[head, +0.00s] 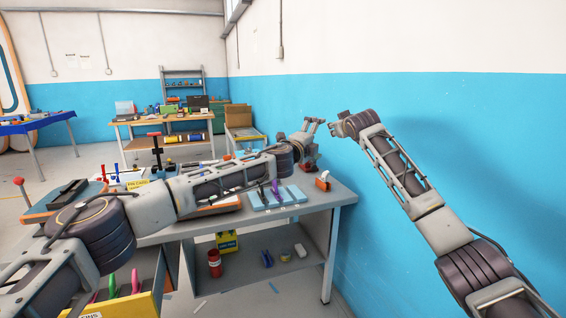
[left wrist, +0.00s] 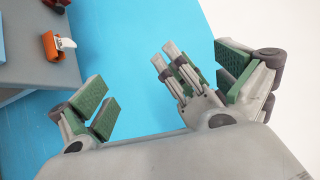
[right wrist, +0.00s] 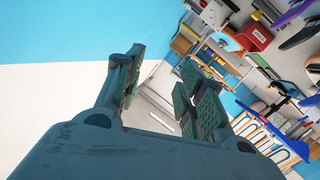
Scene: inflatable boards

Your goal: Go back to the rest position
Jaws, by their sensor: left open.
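My left gripper (head: 312,125) is stretched out over the far right end of the workbench, close to the blue wall. In the left wrist view its green-padded fingers (left wrist: 165,75) are wide apart, and I see nothing held. A grey jointed part with two pale rods shows between them; I cannot tell what it belongs to. My right gripper (head: 338,125) is raised just right of the left one, with a small gap between them in the head view. In the right wrist view its padded fingers (right wrist: 160,65) stand apart with nothing gripped.
The grey workbench (head: 342,194) under my left arm carries a light-blue tray (head: 290,197), an orange-handled tool (head: 323,181) and other tools. Its lower shelf holds a red can (head: 214,263) and a yellow box (head: 227,241). The blue wall (head: 480,150) is close on the right. Another bench (head: 118,122) stands behind.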

